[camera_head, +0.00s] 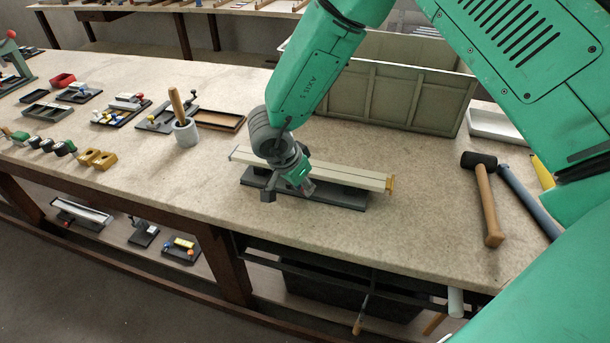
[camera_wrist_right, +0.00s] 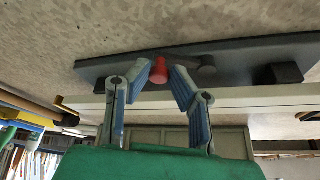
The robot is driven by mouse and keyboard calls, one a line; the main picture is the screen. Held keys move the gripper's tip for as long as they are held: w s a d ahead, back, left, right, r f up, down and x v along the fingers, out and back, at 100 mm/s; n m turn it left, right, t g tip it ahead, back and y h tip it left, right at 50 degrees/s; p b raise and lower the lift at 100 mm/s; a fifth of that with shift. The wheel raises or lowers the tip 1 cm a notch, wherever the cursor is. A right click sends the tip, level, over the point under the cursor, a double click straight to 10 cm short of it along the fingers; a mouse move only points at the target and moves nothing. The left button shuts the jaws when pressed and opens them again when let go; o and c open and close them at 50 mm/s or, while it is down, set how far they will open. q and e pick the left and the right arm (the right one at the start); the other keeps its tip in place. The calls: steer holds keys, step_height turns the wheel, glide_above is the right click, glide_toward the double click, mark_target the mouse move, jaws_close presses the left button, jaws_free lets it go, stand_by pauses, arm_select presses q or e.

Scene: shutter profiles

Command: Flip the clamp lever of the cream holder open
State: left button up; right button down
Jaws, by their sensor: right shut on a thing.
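The cream holder is a long cream bar (camera_head: 345,177) on a dark grey base plate (camera_head: 345,200) in the middle of the bench. In the right wrist view the dark base (camera_wrist_right: 240,58) and pale bar (camera_wrist_right: 250,98) run across the picture. A clamp lever with a red knob (camera_wrist_right: 159,73) and a dark arm (camera_wrist_right: 194,62) sits on the base. My right gripper (camera_head: 288,188) is over the holder's middle and hides the lever in the head view. In the right wrist view its blue-padded fingers (camera_wrist_right: 161,80) are shut on the red knob. My left gripper is not in view.
A grey crate (camera_head: 370,95) stands behind the holder. A mallet (camera_head: 484,200) and a blue-grey tube (camera_head: 525,200) lie to the right. A grey cup (camera_head: 185,133) with a wooden handle and several small trays are on the left. The bench in front is clear.

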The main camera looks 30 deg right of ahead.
steer(key=shift+s+a+m+g+p, duration=0.1)
steer(key=shift+a+m+g+p, duration=0.35)
steer(key=shift+m+p, duration=0.4)
steer(key=shift+a+m+g+p, duration=0.35)
steer(key=shift+a+m+p, duration=0.15)
steer(key=shift+m, duration=0.45)
steer(key=shift+w+a+f+m+g+p, duration=0.15)
steer(key=shift+a+m+g+p, duration=0.1)
steer(key=shift+m, duration=0.35)
steer(key=shift+w+a+m+g+p, duration=0.1)
steer(key=shift+a+m+g, duration=0.1)
steer(key=shift+m, duration=0.4)
steer(key=shift+w+a+m+g, duration=0.25)
steer(key=shift+a+m+g, duration=0.2)
steer(key=shift+m, duration=0.65)
steer(key=shift+f, duration=0.1)
steer(key=c, duration=1.4)
jaws_free()
steer(key=shift+w, duration=0.2)
steer(key=shift+d, duration=0.1)
